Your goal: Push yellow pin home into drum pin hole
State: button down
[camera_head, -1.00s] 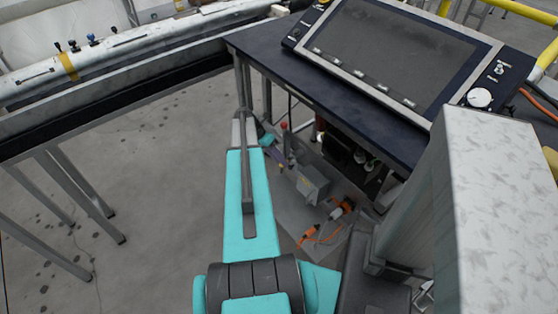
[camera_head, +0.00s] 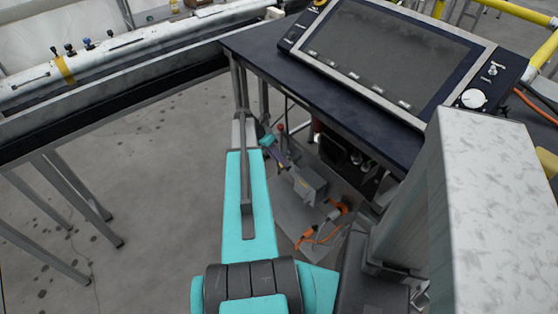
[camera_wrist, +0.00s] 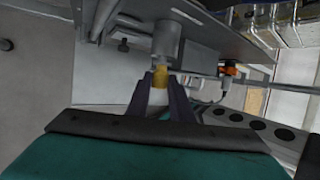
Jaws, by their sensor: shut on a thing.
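The yellow pin (camera_wrist: 161,74) stands between my fingertips in the wrist view. Its far end meets the underside of a grey cylindrical part (camera_wrist: 181,38), which may be the drum. The hole is hidden, so I cannot tell how deep the pin sits. My gripper (camera_wrist: 162,84) is shut on the pin, with a pale piece visible between the fingers. In the head view my gripper (camera_head: 284,160) is small, reaching down beside a grey box-like unit (camera_head: 309,185) under the dark table; the pin cannot be made out there.
A long white rail structure (camera_head: 110,55) runs along the left. The floor at left is open.

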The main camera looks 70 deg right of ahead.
jog(key=shift+s+d, duration=0.2)
jog(key=shift+d, duration=0.1)
jog(key=c, duration=1.5)
grip_release()
jog(key=v, duration=1.4)
jog(key=shift+f+b, duration=0.1)
jog(key=shift+b, duration=0.25)
